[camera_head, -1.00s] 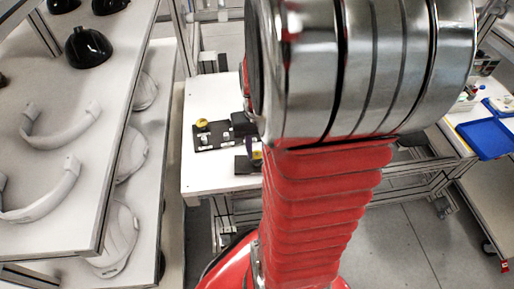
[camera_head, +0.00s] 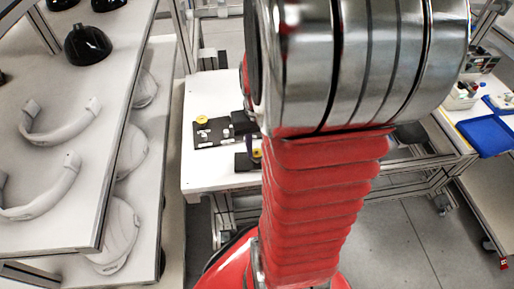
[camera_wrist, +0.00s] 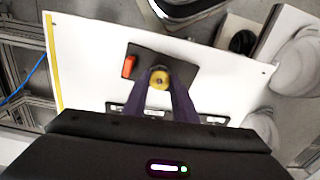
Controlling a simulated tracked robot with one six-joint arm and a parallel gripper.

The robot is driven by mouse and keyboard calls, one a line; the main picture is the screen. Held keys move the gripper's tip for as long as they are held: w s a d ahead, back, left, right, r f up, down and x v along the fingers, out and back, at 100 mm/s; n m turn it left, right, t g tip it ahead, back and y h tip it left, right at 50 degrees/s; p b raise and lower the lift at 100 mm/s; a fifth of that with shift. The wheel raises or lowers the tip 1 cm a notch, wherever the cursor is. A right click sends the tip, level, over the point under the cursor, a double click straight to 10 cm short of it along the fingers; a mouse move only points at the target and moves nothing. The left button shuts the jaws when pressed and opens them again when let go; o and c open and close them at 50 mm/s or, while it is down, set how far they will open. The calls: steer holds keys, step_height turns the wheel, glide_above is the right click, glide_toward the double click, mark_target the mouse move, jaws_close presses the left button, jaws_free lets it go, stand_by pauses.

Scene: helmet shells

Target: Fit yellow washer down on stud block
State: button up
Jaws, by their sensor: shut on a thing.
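The yellow washer (camera_wrist: 159,80) is between the tips of my purple-fingered gripper (camera_wrist: 160,78), which is shut on it. It is over a dark plate (camera_wrist: 183,70), which I take for the stud block's base. A small dark spot shows at the washer's centre; I cannot tell whether the stud is in its hole or how high the washer is. In the head view a bit of yellow (camera_head: 257,153) shows at the dark plate (camera_head: 243,162), beside my red arm, which hides the rest. An orange piece (camera_wrist: 128,67) stands left of the washer in the wrist view.
A dark tray (camera_head: 212,140) with small pale pieces and a yellow round thing (camera_head: 201,119) lies farther back on the white table (camera_head: 205,178). Shelves with grey helmet shells (camera_head: 115,235) stand left. A blue tray (camera_head: 487,135) is at the right.

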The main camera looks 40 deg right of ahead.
steer(key=shift+r, duration=0.65)
steer(key=shift+r, duration=0.35)
steer(key=shift+f, duration=1.25)
stand_by(1.4)
steer(key=o, duration=1.1)
steer(key=shift+r, duration=0.1)
step_height(320, 180, up, 14)
steer(key=shift+f, duration=0.2)
stand_by(0.7)
